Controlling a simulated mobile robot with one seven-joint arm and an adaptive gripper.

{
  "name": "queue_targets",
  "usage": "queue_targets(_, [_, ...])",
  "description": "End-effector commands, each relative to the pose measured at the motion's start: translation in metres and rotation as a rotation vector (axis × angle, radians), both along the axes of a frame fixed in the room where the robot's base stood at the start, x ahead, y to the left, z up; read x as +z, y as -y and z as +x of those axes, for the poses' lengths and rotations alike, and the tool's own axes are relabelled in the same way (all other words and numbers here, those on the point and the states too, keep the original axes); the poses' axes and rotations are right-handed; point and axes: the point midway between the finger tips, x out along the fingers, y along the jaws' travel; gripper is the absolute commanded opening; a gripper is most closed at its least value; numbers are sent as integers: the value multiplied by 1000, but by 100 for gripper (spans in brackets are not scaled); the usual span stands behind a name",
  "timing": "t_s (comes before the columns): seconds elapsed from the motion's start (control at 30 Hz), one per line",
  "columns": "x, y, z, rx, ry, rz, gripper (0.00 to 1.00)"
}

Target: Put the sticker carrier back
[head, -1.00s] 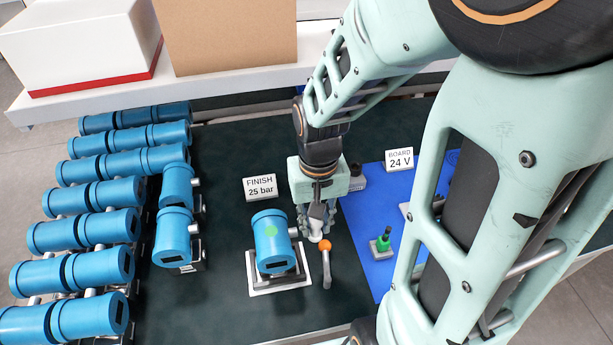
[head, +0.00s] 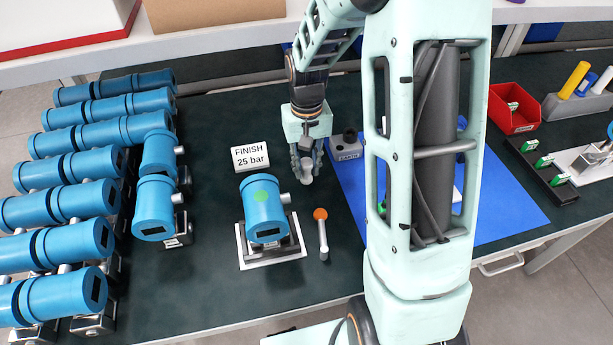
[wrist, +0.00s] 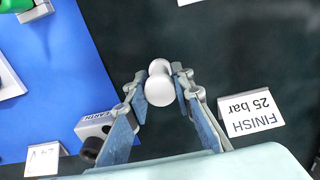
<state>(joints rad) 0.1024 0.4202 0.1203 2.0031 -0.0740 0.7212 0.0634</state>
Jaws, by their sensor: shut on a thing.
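My gripper (head: 307,165) is shut on a white, round-ended piece (wrist: 160,84), which looks like the sticker carrier. It also shows between the fingers in the head view (head: 305,166). A small grey holder block (head: 346,147) with dark round tops and a label stands just right of the gripper. The block also shows at the lower left in the wrist view (wrist: 97,128).
An orange-knobbed lever (head: 320,230) is right of the transmitter. Several blue transmitters (head: 75,215) stand in rows at left. A blue mat (head: 500,212) lies partly behind my arm. A red bin (head: 513,108) and a rack with green-tipped pieces (head: 545,170) are at right.

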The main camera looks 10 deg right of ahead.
Motion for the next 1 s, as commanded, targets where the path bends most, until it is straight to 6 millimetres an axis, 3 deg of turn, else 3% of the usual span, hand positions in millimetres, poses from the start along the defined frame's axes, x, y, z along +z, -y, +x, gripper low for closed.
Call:
queue_targets(0.03, [-13,0,-2,0,-3,0,5])
queue_targets(0.17, [-28,0,-2,0,-2,0,5])
queue_targets(0.6, [-32,0,-2,0,-2,0,5])
queue_targets(0.63, [-31,0,-2,0,-2,0,24])
queue_targets(0.77, [-31,0,-2,0,-2,0,38])
queue_targets(1.0, [-31,0,-2,0,-2,0,39])
